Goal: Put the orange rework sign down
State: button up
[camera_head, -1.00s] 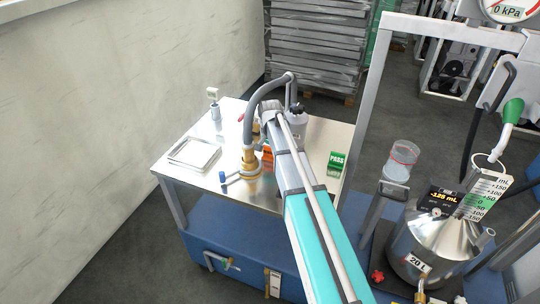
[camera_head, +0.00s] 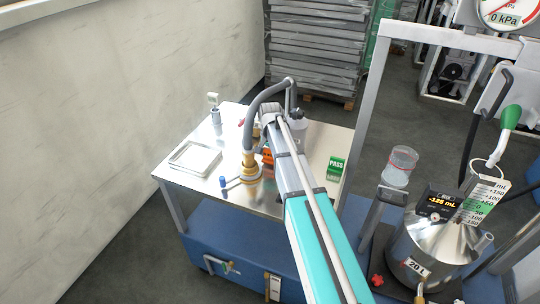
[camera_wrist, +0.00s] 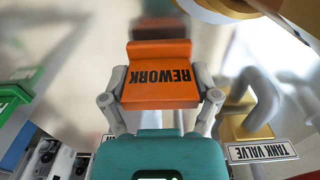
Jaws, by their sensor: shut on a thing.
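The orange rework sign (camera_wrist: 160,52) is between the fingers of my gripper (camera_wrist: 160,88) in the wrist view, its REWORK lettering upside down in the picture. The fingers are shut on its two sides. In the head view only a small orange part of the sign (camera_head: 267,157) shows beside my arm, which hides the rest and the gripper. The sign is over the shiny metal table (camera_head: 205,200); I cannot tell whether it touches the top.
A green PASS sign (camera_head: 336,165) stands right of my arm. A brass fitting with a blue-handled valve (camera_head: 249,171) is close on the left. A white tray (camera_head: 195,158) lies further left. A TANK VALVE label (camera_wrist: 262,150) is near the gripper's right side.

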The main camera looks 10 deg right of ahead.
notch_tip(320, 180, up, 2)
jog(key=shift+p, duration=0.7)
jog(key=s+r+p, duration=1)
jog(key=s, duration=0.4)
jog(key=shift+a, duration=0.35)
jog(key=shift+s+f, duration=0.1)
